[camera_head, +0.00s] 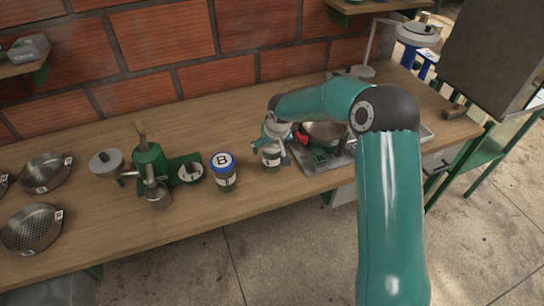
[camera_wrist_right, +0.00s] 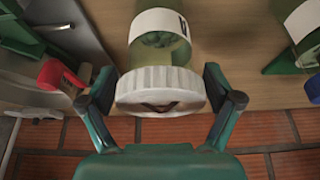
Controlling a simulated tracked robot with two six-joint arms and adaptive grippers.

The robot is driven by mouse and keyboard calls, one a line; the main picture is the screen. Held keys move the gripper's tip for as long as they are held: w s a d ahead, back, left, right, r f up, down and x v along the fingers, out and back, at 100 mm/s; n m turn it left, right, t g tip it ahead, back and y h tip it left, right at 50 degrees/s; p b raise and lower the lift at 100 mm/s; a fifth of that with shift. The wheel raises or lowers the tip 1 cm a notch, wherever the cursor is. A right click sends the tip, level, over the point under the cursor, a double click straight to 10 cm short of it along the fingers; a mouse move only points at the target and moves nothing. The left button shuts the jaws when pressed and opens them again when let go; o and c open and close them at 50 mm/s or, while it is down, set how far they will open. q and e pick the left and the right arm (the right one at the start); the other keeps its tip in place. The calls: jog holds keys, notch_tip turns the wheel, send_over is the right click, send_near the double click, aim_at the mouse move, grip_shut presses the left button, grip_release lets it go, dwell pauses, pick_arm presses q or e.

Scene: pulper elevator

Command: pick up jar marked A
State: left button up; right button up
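A jar with a white lid (camera_wrist_right: 160,92) stands on the wooden counter; its body also shows in the head view (camera_head: 271,158). Its label bears a dark letter, only partly seen in the wrist view. My right gripper (camera_head: 273,137) reaches down over this jar from above. In the wrist view, my right gripper's fingers (camera_wrist_right: 160,80) stand on either side of the lid, with what looks like a narrow gap at each side. A jar marked B (camera_head: 223,172) with a blue-rimmed lid stands to its left. My left gripper is not in view.
A green hand-cranked machine (camera_head: 150,165) stands left of jar B. Perforated pans (camera_head: 32,228) lie at the far left. A metal tray (camera_head: 312,168) with a red-handled device (camera_head: 301,134) is close on the right. The counter's front strip is clear.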

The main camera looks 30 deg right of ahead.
jog(key=c, duration=1.2)
jog(key=shift+r, duration=0.1)
jog(key=shift+c, duration=0.2)
